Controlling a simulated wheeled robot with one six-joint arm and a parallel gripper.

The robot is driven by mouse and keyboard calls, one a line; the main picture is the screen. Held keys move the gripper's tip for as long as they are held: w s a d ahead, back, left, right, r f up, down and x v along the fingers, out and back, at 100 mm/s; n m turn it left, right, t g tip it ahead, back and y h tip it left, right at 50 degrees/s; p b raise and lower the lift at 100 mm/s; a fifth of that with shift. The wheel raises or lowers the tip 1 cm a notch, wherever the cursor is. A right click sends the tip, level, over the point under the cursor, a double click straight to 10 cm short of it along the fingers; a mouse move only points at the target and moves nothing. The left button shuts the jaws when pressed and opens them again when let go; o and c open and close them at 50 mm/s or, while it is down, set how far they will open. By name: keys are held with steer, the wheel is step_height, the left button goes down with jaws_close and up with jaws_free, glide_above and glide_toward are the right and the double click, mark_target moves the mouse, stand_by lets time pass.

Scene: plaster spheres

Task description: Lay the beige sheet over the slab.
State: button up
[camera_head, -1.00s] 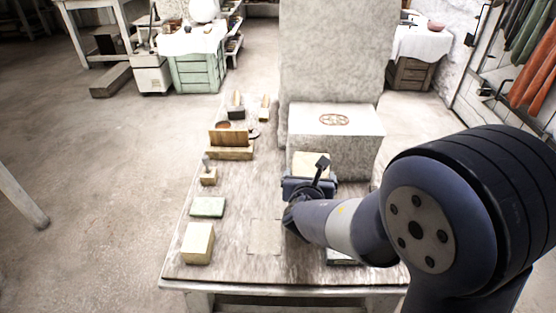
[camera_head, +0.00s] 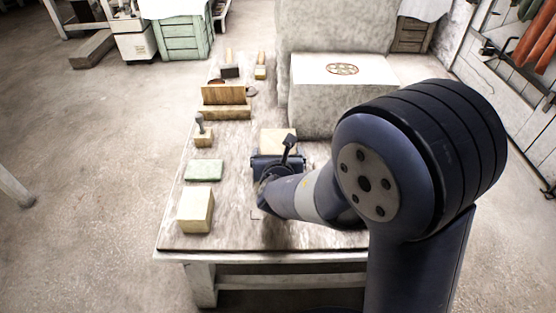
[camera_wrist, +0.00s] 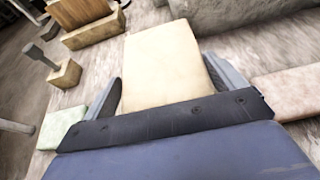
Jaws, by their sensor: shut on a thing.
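My gripper (camera_head: 278,162) is shut on a flat beige piece, seemingly the beige sheet (camera_head: 277,140), above the table. In the wrist view, the beige sheet (camera_wrist: 165,65) sticks out between the two fingers of my gripper (camera_wrist: 165,75). It looks stiff, with a visible edge thickness. A flat green slab (camera_head: 205,170) lies on the table left of my gripper. A flat pinkish slab (camera_wrist: 290,88) lies to the right in the wrist view; my arm hides it in the head view. I cannot tell which one the task means.
A pale block (camera_head: 196,210) stands at the table's front left. A small block with an upright tool (camera_head: 203,136) and a wooden stand (camera_head: 224,103) are behind it. A big stone block with a red emblem (camera_head: 342,88) fills the back right.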

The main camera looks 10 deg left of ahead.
steer(key=shift+f, duration=0.8)
steer(key=shift+f, duration=0.1)
steer(key=o, duration=0.9)
